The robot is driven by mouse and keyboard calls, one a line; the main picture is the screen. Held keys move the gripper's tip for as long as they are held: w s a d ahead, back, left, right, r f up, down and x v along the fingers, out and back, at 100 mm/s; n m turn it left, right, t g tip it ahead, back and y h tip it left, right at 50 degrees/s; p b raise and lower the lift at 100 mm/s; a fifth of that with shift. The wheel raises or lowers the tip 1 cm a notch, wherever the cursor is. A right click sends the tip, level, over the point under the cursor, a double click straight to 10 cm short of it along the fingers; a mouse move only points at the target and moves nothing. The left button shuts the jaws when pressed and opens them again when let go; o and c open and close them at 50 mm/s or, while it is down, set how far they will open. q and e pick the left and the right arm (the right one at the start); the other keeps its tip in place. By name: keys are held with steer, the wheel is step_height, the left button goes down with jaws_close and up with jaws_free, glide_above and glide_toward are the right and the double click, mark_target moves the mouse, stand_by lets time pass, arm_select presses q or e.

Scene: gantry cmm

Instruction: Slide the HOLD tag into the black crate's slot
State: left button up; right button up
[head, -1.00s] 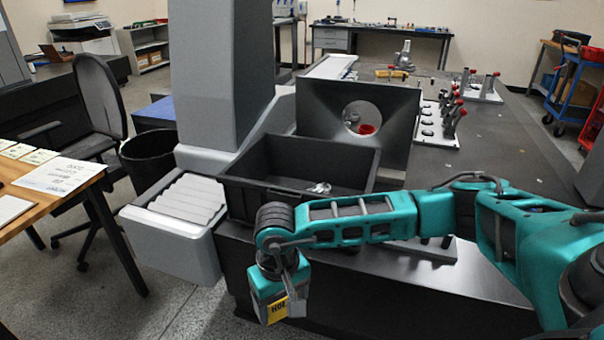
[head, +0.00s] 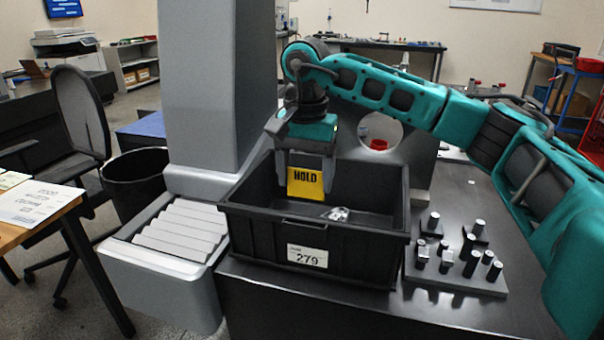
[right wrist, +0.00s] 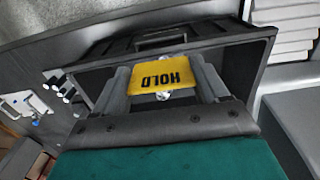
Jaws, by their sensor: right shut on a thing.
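The yellow HOLD tag (head: 305,183) is between the fingers of my right gripper (head: 306,172), which is shut on it. The tag hangs upright over the open top of the black crate (head: 258,232), its lettering facing the head camera. In the right wrist view the tag (right wrist: 160,76) shows between the two grey fingers (right wrist: 165,84), with the crate's rim (right wrist: 130,50) around it. The crate carries a white label (head: 307,256) reading 279 on its front wall. I cannot make out the slot itself. My left gripper is not in view.
Small shiny parts (head: 338,214) lie inside the crate. A plate with several metal pegs (head: 455,265) stands right of the crate. A grey column (head: 210,90) rises behind left, and a ridged grey bellows cover (head: 180,232) lies left of the crate.

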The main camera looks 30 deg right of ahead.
mark_target(305, 233)
arm_select(q)
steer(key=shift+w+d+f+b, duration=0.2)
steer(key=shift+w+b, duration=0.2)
steer(key=shift+b, duration=0.3)
arm_select(e)
step_height(305, 233, down, 2)
steer(key=shift+f, duration=0.1)
steer(key=shift+f+b, duration=0.45)
steer(key=shift+f, duration=0.25)
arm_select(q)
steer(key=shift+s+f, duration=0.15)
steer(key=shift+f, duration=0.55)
arm_select(e)
steer(key=shift+a+f, duration=0.1)
steer(key=shift+f, duration=0.05)
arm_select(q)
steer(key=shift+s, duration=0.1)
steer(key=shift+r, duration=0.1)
arm_select(e)
steer(key=shift+f, duration=0.25)
steer(key=shift+f, duration=0.45)
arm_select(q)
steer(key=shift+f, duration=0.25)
arm_select(e)
steer(key=shift+s+f, duration=0.1)
steer(key=shift+f, duration=0.2)
